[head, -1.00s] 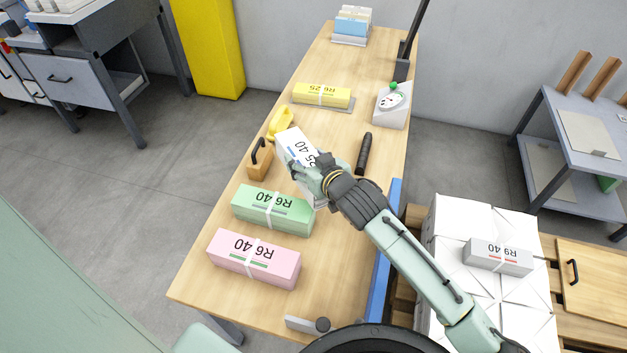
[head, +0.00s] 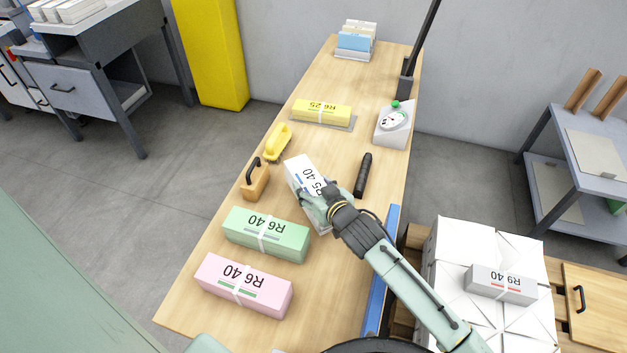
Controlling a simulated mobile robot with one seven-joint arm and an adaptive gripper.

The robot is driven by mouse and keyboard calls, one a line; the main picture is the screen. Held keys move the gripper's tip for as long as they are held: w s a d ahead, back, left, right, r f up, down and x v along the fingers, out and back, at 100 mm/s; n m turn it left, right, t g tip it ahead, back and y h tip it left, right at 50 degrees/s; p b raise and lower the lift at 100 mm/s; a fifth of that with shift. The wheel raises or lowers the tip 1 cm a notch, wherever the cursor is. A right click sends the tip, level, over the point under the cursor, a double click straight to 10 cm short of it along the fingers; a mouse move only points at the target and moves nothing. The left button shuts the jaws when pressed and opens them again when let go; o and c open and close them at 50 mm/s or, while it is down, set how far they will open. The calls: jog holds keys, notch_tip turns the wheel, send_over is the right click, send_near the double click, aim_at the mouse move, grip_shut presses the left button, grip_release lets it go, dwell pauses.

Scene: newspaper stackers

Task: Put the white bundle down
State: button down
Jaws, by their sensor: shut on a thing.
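The white bundle (head: 299,170) with dark print reading "R5 40" is over the middle of the wooden table (head: 322,66). My gripper (head: 317,195) is shut on it, at its near right part, and hides some of its side. I cannot tell whether its underside touches the table.
A green bundle (head: 278,238) and a pink bundle (head: 262,294) lie nearer on the table. A wooden block with a black handle (head: 256,186) and a yellow tool (head: 278,140) are left; a black cylinder (head: 363,172) is right. A yellow bundle (head: 320,109) and a dial scale (head: 393,133) lie farther back.

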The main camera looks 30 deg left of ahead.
jog(key=shift+f, duration=1.45)
jog(key=shift+f, duration=0.1)
jog(key=c, duration=1)
grip_release()
jog(key=shift+f, duration=0.15)
jog(key=o, duration=0.4)
jog(key=shift+o, duration=0.2)
